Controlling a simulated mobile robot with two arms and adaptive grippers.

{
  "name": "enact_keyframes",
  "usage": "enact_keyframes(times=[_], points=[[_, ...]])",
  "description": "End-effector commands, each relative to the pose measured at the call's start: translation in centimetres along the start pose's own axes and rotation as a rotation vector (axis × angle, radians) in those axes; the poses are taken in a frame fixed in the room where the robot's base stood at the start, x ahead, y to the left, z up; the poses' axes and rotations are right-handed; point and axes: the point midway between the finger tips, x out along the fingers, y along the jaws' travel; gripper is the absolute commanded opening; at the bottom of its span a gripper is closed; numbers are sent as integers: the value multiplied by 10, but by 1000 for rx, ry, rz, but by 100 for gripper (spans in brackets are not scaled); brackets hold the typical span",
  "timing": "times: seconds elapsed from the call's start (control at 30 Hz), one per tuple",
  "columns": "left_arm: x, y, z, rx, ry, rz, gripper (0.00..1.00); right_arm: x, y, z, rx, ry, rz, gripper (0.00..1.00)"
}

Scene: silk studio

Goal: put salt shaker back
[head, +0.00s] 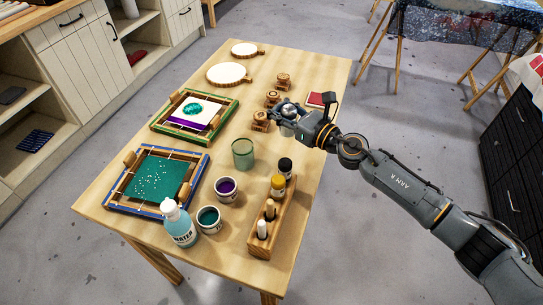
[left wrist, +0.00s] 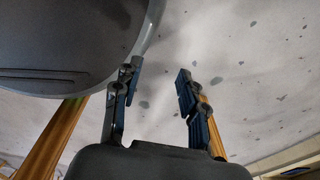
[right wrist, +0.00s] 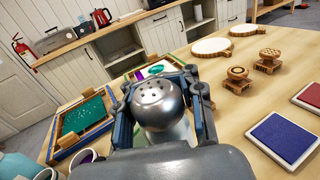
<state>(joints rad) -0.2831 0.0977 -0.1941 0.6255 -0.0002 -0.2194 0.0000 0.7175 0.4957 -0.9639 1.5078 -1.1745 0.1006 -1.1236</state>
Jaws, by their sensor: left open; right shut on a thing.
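The salt shaker (right wrist: 160,104), with a perforated silver dome top, is clamped between the fingers of my right gripper (right wrist: 162,110). In the head view the shaker (head: 288,110) shows at the tip of my right gripper (head: 290,125), near the wooden stamps on the table's right side. The gripper hides much of its body, and I cannot tell whether its base touches the table. My left gripper (left wrist: 157,85) is open and empty in the left wrist view, above the grey floor. It does not show in the head view.
The table (head: 310,85) carries a wooden rack (head: 262,250) with bottles, a green glass (head: 243,153), paint pots (head: 226,188), a water bottle (head: 180,224) and two framed screens (head: 155,180). Wooden stamps (head: 272,98) and ink pads (right wrist: 285,135) lie near the shaker. Bare wood shows along the right side.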

Motion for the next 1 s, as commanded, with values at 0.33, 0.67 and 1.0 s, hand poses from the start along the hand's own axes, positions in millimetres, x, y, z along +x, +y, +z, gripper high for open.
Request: enact_keyframes(times=[0.33, 0.67, 1.0], points=[[34, 26, 23, -3, -26, 30, 42, 0, 0, -60, 4, -2, -2, 0], [50, 26, 24, 1, -27, 29, 42, 1, 0, -97, 3, -2, -2, 0], [51, 18, 14, -3, -11, 19, 42, 0, -1, -104, -1, -3, -1, 0]])
